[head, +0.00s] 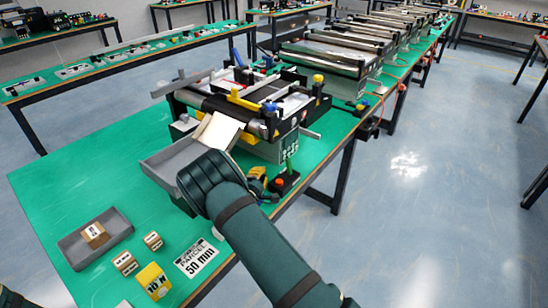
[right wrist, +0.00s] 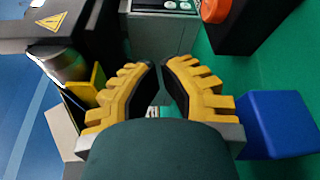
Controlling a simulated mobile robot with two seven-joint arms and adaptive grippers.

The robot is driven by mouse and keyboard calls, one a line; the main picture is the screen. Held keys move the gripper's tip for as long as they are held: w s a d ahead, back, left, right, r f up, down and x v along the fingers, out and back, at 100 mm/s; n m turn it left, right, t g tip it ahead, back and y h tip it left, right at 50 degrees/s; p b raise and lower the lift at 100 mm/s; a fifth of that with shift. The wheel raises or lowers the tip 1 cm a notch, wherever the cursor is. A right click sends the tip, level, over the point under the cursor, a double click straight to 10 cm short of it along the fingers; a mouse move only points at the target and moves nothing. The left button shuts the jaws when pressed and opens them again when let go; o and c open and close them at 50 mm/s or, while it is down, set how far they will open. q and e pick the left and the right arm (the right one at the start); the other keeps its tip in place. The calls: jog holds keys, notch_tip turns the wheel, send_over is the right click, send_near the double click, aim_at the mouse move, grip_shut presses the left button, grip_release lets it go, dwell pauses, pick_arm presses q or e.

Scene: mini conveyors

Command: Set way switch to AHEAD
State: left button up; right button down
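My right arm reaches over the green table to the near end of the closest mini conveyor (head: 250,95). My right gripper (head: 257,178) is beside the conveyor's grey control housing (head: 285,148), mostly hidden behind its own wrist. In the right wrist view its yellow ribbed fingers (right wrist: 160,66) are nearly together, with a narrow gap and nothing seen held. A small black box with an orange knob (head: 280,182) stands to its right. The knob also shows in the wrist view (right wrist: 215,10). No way switch or AHEAD marking is readable. My left gripper is out of view.
A grey chute (head: 168,165) slopes from the conveyor's near end. A blue block (right wrist: 280,125) is right of the fingers. The table's right edge is close.

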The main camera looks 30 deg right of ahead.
aim_at(289, 167)
jog(key=shift+s+r, duration=0.1)
jog(key=shift+s, duration=0.1)
jog(key=b+x, duration=0.1)
jog(key=x, duration=0.8)
jog(key=shift+w+d, duration=0.25)
jog(key=shift+w, duration=0.05)
jog(key=shift+d, duration=0.2)
jog(key=shift+s+d+r, duration=0.15)
jog(key=shift+s+d, duration=0.05)
jog(key=shift+s, duration=0.4)
jog(key=shift+s+d+r, duration=0.15)
jog(key=shift+s+d, duration=0.1)
jog(key=shift+s, duration=0.3)
jog(key=shift+s+d+r, duration=0.15)
jog(key=shift+s+d, duration=0.05)
jog(key=shift+s, duration=0.4)
jog(key=shift+s+d+r+m+t+b, duration=0.15)
jog(key=shift+s+m+t+b, duration=0.15)
jog(key=shift+m+b, duration=0.4)
